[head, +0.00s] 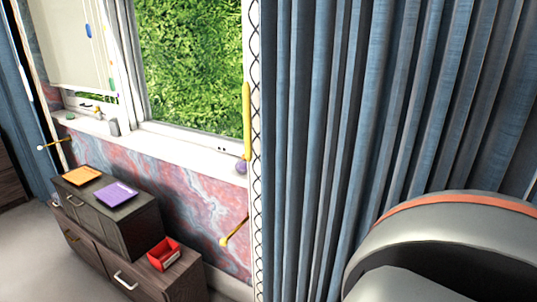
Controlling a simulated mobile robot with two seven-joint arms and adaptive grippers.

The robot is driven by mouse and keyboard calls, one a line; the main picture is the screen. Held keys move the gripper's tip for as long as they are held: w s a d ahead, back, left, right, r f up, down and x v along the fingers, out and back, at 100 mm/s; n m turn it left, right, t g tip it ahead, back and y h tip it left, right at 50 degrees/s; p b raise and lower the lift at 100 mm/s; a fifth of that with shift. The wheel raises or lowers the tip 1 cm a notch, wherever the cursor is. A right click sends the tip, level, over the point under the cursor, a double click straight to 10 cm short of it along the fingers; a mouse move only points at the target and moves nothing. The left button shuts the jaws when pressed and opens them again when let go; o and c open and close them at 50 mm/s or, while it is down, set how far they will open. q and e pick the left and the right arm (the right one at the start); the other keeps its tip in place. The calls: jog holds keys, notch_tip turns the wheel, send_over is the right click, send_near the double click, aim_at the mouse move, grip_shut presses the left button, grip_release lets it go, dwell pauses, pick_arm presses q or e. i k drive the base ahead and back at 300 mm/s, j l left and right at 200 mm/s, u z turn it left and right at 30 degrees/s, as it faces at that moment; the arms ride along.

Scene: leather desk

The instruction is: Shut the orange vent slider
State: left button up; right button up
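I cannot make out a clear orange vent slider in the head view. The orange thing that shows plainly is a flat orange square (81,175) lying on a dark cabinet at the left. A small orange-brown spot shows at the window sill's far left end, too small to identify. Neither of my grippers is in view.
The dark cabinet (120,222) stands under the window, with a purple square (115,192) on top and a red bin (163,253) on its lower part. Blue curtains (340,120) fill the right. A yellow bar (246,120) stands at the window's right edge. Floor shows at lower left.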

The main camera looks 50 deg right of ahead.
aim_at(227, 150)
jog(key=z, duration=1.35)
